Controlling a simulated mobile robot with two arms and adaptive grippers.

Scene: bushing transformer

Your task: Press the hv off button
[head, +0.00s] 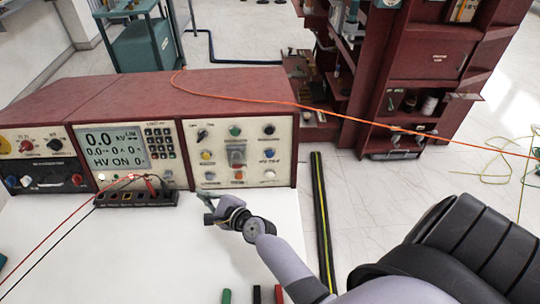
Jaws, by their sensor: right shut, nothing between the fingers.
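The control panel (222,144) on the front of the dark red console carries a green button (235,131), a red-orange button (238,175), a yellow button (207,156), pale buttons and black knobs. I cannot read which one is labelled HV off. The display (113,148) left of it reads 0.0 kV and "HV ON". My right gripper (205,201) is shut and empty, just in front of the panel's lower left edge, over the white table. It appears apart from the buttons. My left gripper is not in view.
The white table (140,250) is mostly clear. A black terminal strip (136,198) with red and black leads lies before the display. An orange cable (300,104) crosses the console top. A dark red cabinet (430,60) stands behind right.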

